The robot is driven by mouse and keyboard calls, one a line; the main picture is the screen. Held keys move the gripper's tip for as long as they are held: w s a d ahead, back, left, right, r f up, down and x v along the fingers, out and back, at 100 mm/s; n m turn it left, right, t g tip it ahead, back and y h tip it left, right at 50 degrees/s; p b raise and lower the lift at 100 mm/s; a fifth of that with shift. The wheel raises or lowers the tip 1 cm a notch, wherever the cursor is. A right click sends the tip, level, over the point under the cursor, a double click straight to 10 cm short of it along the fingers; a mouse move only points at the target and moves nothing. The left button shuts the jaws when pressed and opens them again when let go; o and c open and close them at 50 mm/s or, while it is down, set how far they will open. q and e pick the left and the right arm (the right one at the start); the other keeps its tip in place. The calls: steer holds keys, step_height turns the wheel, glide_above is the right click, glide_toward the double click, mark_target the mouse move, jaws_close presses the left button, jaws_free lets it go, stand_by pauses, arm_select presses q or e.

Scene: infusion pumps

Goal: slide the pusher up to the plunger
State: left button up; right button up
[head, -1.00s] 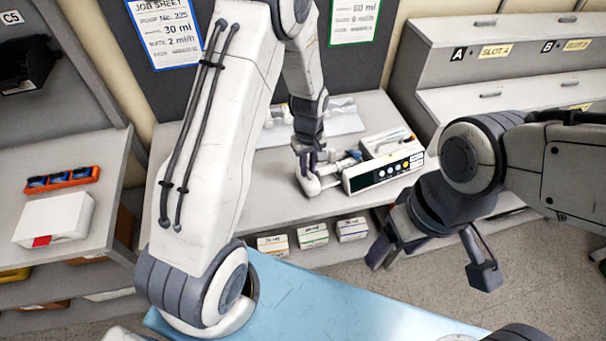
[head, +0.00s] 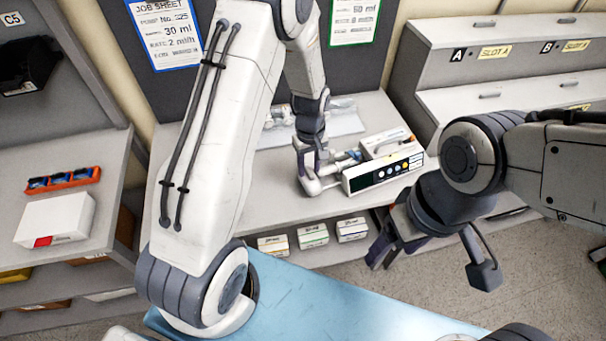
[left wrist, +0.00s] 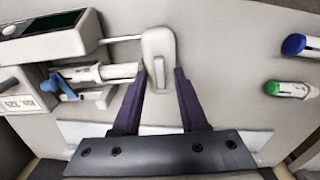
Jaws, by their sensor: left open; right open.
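The pump (head: 383,172) lies on the bench, its dark display facing front; its display end shows in the left wrist view (left wrist: 45,30). The pusher (left wrist: 158,50), a white rounded block on a thin rod, stands out from the pump; it also shows in the head view (head: 310,187). The syringe (left wrist: 105,72) lies beside the rod under a blue clamp, its plunger end towards the pusher. I cannot tell if they touch. My left gripper (left wrist: 160,77) is open, its fingers on either side of the pusher's lower part. My right gripper (head: 432,264) is open and empty above the floor.
Syringes with blue (left wrist: 300,45) and green (left wrist: 288,89) ends lie right in the left wrist view. Small boxes (head: 313,236) sit under the bench. A side shelf (head: 85,155) holds an orange rack (head: 63,180) and white box (head: 55,217). Slotted shelving (head: 485,95) stands right.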

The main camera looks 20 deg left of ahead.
mark_target(309, 171)
arm_select(q)
step_height(309, 171, up, 7)
steer(key=p, duration=0.5)
steer(key=shift+f, duration=0.25)
steer(key=shift+s+d+r+b, duration=0.1)
steer(key=shift+d+r+b, duration=0.1)
steer(key=shift+d+b, duration=0.15)
steer(key=s+d+r+m+b, duration=0.4)
steer(key=s+d+r+m, duration=0.3)
steer(key=s+d, duration=0.2)
steer(key=s+d+r+m+b, duration=0.1)
steer(key=s+m, duration=0.3)
steer(key=s, duration=0.4)
steer(key=s+d+r+m+h+b, duration=0.1)
steer(key=s+d+r+m+b, duration=0.1)
steer(key=s+m, duration=0.3)
steer(key=s+b, duration=0.1)
steer(key=s, duration=0.2)
